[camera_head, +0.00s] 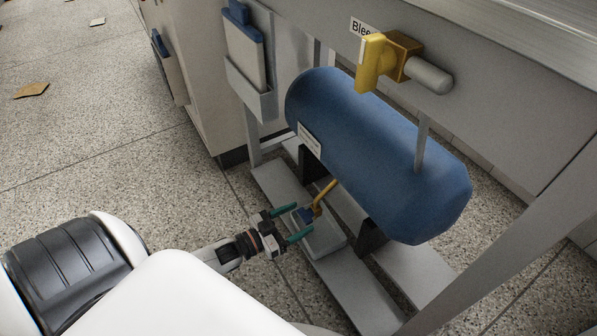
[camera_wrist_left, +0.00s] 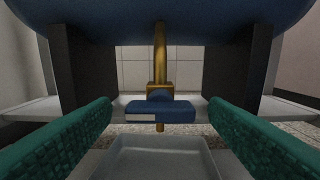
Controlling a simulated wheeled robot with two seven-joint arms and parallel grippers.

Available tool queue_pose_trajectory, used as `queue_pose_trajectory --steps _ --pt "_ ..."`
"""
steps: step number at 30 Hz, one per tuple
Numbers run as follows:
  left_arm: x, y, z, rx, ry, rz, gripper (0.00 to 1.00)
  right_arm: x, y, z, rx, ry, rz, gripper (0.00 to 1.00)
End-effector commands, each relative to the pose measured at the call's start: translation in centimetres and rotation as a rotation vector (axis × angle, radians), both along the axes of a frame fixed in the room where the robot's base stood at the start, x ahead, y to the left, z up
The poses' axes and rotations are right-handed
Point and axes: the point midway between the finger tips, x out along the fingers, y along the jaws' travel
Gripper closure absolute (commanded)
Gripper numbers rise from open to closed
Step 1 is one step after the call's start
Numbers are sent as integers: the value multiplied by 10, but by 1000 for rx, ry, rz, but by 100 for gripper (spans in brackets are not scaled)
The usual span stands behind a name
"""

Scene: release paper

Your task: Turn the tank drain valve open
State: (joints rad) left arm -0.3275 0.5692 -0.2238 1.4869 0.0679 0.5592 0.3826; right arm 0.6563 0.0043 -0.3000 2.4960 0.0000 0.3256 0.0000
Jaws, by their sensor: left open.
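The blue tank (camera_head: 375,155) lies on dark supports on a low grey frame. Its drain valve (camera_head: 313,211) hangs under the tank on a brass pipe, with a blue handle. In the left wrist view the blue handle (camera_wrist_left: 160,111) lies crosswise, with a white label at its left end. The brass pipe (camera_wrist_left: 160,55) rises above it. My left gripper (camera_head: 288,223) is open, its green fingers either side of the handle in the wrist view, with visible gaps and the handle farther off. My right gripper is not in view.
A grey tray (camera_head: 326,241) sits below the valve; it also shows in the wrist view (camera_wrist_left: 162,145). A yellow-handled bleed valve (camera_head: 372,62) is on the panel above. Dark tank supports (camera_wrist_left: 78,68) flank the drain valve. A document holder (camera_head: 250,92) hangs behind.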

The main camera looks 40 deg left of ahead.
Motion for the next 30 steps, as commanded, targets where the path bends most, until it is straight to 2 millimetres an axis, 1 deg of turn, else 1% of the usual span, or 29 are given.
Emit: queue_pose_trajectory --steps 4,12,13,14,18,21,30 --pt "9 -4 0 0 -1 -1 31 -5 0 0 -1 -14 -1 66" --pt "10 -5 1 -1 0 0 31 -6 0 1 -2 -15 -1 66" --pt "10 -5 1 -1 0 0 33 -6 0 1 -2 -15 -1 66" --pt "10 -5 1 -1 0 0 37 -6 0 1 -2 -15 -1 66" --pt "10 -4 0 -1 0 0 60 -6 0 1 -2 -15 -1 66" --pt "10 -5 0 -1 0 0 76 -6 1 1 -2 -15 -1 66" --pt "9 -5 1 34 -14 1 76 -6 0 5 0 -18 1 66"
